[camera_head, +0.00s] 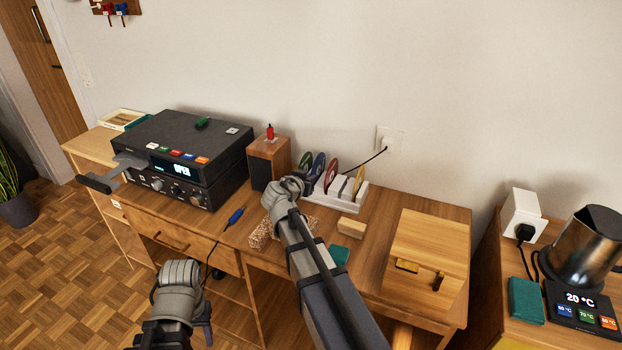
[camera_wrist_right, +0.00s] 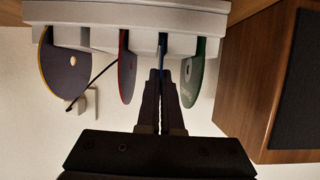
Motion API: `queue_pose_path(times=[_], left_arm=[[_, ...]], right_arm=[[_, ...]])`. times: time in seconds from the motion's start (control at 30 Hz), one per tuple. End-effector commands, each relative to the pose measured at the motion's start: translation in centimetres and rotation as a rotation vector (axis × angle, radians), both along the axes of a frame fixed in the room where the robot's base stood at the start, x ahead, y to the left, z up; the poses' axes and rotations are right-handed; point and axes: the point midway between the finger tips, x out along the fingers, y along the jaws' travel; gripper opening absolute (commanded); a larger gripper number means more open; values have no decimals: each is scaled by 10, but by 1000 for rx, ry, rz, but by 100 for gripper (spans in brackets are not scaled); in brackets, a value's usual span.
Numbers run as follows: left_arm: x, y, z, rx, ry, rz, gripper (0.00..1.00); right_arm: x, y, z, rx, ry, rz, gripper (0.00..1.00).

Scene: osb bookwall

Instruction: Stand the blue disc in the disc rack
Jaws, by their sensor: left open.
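The pale disc rack (camera_head: 350,205) stands on the desk against the wall. It shows upside down across the top of the right wrist view (camera_wrist_right: 110,15). The blue disc (camera_head: 317,166) stands upright in it, edge-on in the wrist view (camera_wrist_right: 162,45), between the red disc (camera_wrist_right: 128,68) and the green disc (camera_wrist_right: 194,72). A yellow-rimmed disc (camera_wrist_right: 66,66) stands further along. My right gripper (camera_wrist_right: 161,76) has its fingers close together on the blue disc's edge; my wrist hides them in the head view. My left gripper (camera_head: 202,332) is open and empty, low in front of the desk.
A wooden speaker (camera_head: 269,162) stands close beside the rack's green-disc end. A black player (camera_head: 185,155) with its tray out is further left. A small wooden block (camera_head: 351,226), a screwdriver (camera_head: 234,217) and a wooden box (camera_head: 428,255) lie around the rack.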

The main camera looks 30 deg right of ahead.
Motion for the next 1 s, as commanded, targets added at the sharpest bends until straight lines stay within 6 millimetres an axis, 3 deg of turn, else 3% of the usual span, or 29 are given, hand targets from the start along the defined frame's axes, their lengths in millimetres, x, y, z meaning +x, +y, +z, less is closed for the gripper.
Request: queue_pose_path(times=[1.0], left_arm=[[0, 0, -10, 0, 0, 0, 50]], right_arm=[[0, 0, -10, 0, 0, 0, 0]])
